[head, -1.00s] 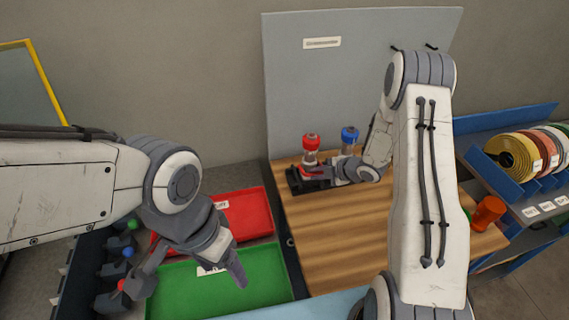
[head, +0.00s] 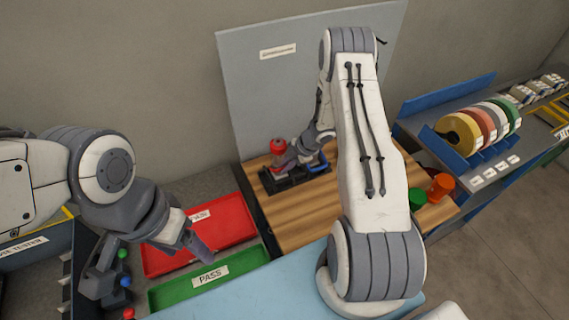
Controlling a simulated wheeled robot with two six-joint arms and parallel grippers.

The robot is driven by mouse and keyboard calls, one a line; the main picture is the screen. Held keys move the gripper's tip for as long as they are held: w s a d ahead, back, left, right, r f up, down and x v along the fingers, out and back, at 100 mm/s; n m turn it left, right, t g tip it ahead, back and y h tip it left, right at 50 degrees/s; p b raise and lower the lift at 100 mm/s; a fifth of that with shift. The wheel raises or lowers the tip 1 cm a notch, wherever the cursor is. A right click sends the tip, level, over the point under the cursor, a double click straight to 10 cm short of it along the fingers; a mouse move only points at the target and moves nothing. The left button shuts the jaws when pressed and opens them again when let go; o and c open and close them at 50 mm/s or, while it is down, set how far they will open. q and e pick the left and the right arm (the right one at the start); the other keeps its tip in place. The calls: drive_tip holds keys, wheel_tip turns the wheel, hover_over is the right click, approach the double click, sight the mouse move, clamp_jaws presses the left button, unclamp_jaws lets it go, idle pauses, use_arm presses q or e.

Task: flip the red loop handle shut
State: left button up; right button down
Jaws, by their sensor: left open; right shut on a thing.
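A dark clamp fixture (head: 283,182) sits on the wooden board in the head view. A red-capped pump or bumper (head: 278,147) stands upright at its left. The red loop handle (head: 286,165) shows only in part beside my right gripper (head: 290,160), which is shut on it. A blue loop handle (head: 316,165) lies low at the fixture's right side. The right arm hides what stands behind it. My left gripper (head: 198,245) is open and empty, over the trays and away from the fixture.
A red tray (head: 235,216) and a green PASS tray (head: 163,298) lie at left. Orange (head: 440,186) and green (head: 417,198) cups stand at right near a blue rack of tape rolls (head: 460,132). The wooden board's front (head: 300,228) is clear.

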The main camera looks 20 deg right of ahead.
drive_tip(key=c, duration=0.9)
unclamp_jaws()
drive_tip(key=v, duration=1)
drive_tip(key=shift+d+r, duration=0.1)
drive_tip(key=shift+r, duration=0.1)
